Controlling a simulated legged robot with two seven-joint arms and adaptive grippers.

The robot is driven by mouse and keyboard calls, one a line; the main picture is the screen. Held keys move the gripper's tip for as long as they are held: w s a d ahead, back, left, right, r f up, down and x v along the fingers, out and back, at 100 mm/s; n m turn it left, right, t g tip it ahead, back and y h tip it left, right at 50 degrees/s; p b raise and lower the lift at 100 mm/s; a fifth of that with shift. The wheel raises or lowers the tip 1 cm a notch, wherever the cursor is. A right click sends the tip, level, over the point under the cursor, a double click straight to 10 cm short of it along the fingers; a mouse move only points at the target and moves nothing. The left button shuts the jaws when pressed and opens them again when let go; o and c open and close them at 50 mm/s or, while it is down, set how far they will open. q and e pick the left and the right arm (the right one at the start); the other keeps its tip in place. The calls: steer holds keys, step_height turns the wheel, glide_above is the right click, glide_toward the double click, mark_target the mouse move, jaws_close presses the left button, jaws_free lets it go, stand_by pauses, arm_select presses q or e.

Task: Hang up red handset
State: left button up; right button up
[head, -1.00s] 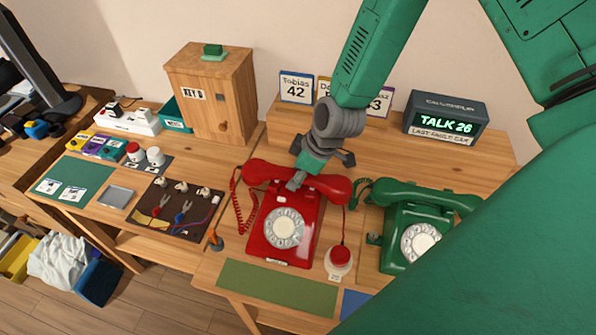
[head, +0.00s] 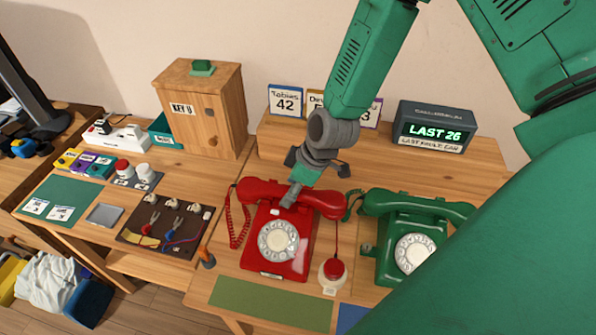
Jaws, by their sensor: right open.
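The red handset (head: 325,204) lies across the top of the red dial phone (head: 278,240) on the wooden desk, and it looks seated on the cradle. A red coiled cord (head: 232,222) hangs at its left end. My right gripper (head: 300,185) is open at the middle of the handset, its fingers spread. The gripper hides part of the handset, and I cannot tell whether it touches it. My left gripper does not show.
A green dial phone (head: 405,240) with its handset on stands to the right. A display box (head: 433,127) reads "LAST 26". A red button (head: 333,270) sits in front. A wooden cabinet (head: 203,110) and a wire board (head: 165,224) are at the left.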

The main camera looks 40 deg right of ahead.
steer(key=v, duration=0.9)
steer(key=shift+d+r, duration=0.1)
steer(key=shift+d, duration=0.3)
steer(key=shift+s+r, duration=0.3)
steer(key=shift+r, duration=0.45)
steer(key=shift+d, duration=0.2)
steer(key=shift+f, duration=0.1)
